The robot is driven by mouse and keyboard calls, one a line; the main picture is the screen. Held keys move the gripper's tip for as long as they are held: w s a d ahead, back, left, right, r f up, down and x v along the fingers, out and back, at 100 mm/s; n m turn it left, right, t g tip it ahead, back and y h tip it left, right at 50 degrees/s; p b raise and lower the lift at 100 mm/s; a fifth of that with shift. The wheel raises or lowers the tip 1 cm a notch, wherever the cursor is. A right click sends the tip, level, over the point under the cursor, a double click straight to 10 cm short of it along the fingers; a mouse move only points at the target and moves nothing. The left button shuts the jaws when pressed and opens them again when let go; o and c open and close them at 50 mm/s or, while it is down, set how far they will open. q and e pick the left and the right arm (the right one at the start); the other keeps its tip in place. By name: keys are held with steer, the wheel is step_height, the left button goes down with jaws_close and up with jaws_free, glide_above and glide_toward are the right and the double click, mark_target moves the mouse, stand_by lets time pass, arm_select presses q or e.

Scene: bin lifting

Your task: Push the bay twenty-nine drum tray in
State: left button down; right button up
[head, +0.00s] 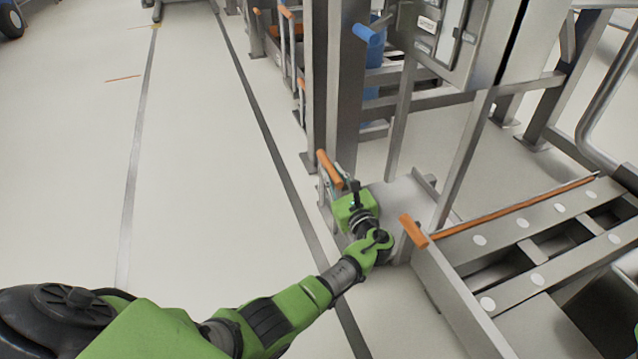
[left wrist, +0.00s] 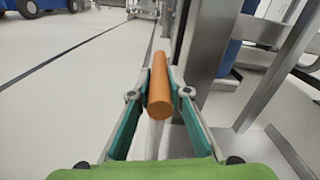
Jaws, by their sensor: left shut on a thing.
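An orange handle (head: 329,168) stands at the front of a grey metal rack, beside an upright post. My left gripper (head: 335,187) is shut on this handle. In the left wrist view the orange handle (left wrist: 161,85) lies between the two teal-padded fingers of my left gripper (left wrist: 160,90), its rounded end facing the camera. A flat grey plate (head: 397,197), which may be the drum tray, lies low behind the gripper. My arm and gripper hide part of it, and I cannot read a bay number. My right gripper is not in view.
Another orange handle (head: 413,231) sits on a grey frame (head: 455,290) to the right, close to my left forearm. A grey post (head: 347,90) and a control box (head: 450,35) stand behind. The pale floor (head: 200,180) to the left is clear.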

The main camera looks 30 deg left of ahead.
mark_target(343, 188)
arm_select(q)
steer(key=shift+w+d+r, duration=0.1)
steer(key=shift+w, duration=0.15)
steer(key=c, duration=1.9)
jaws_free()
steer(key=v, duration=0.7)
steer(key=shift+s+d, duration=0.2)
steer(key=shift+d, duration=0.05)
